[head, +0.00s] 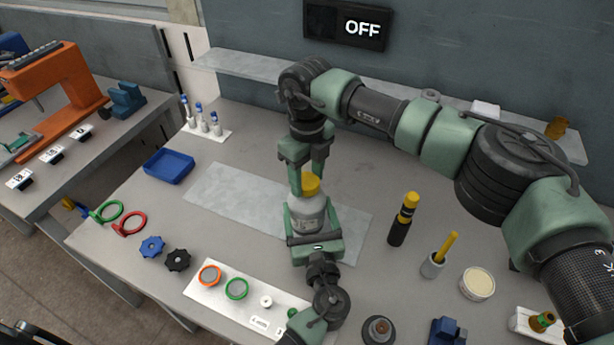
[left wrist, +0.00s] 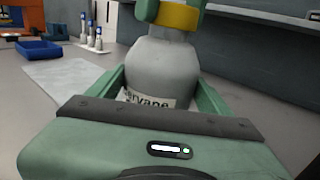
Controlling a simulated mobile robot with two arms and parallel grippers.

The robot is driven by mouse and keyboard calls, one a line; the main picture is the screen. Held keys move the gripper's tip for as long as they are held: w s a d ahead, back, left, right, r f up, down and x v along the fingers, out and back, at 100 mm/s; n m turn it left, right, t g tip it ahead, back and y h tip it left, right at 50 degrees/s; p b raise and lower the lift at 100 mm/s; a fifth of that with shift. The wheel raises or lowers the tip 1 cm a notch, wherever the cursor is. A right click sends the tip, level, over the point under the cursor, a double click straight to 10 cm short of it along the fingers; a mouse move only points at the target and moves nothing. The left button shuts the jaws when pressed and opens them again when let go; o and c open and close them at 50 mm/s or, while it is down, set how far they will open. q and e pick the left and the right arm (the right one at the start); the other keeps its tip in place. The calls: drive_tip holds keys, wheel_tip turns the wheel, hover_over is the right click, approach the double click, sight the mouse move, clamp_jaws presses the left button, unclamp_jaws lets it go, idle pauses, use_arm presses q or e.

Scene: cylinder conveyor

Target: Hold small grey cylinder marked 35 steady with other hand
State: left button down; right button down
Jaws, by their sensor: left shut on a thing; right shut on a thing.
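The small grey cylinder (head: 307,212) stands upright over the pale mat (head: 232,195) on the bench, with a yellow cap (head: 311,184) on top. My left gripper (head: 309,220) is shut around its grey body from the near side. My right gripper (head: 309,172) points down from above, its fingers shut on the yellow cap. In the left wrist view the cylinder (left wrist: 172,68) sits between my left fingers, and a white label reading "ervane" partly shows. The mark 35 is not visible, and the cylinder's base is hidden by my left gripper.
A blue tray (head: 169,166) and several small bottles (head: 205,120) stand at the left back. A white board with rings (head: 237,289) lies at the front. A black and yellow tool (head: 403,220) and a cup (head: 433,264) stand right. The sign (head: 362,28) reads OFF.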

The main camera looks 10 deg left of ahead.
sight(307, 180)
use_arm(q)
drive_tip(key=shift+s+f, duration=0.1)
drive_tip(key=shift+f, duration=0.05)
use_arm(e)
drive_tip(key=shift+r, duration=0.15)
drive_tip(key=shift+r, duration=0.95)
drive_tip(key=shift+r, duration=2)
use_arm(q)
unclamp_jaws()
use_arm(e)
drive_tip(key=shift+f, duration=0.1)
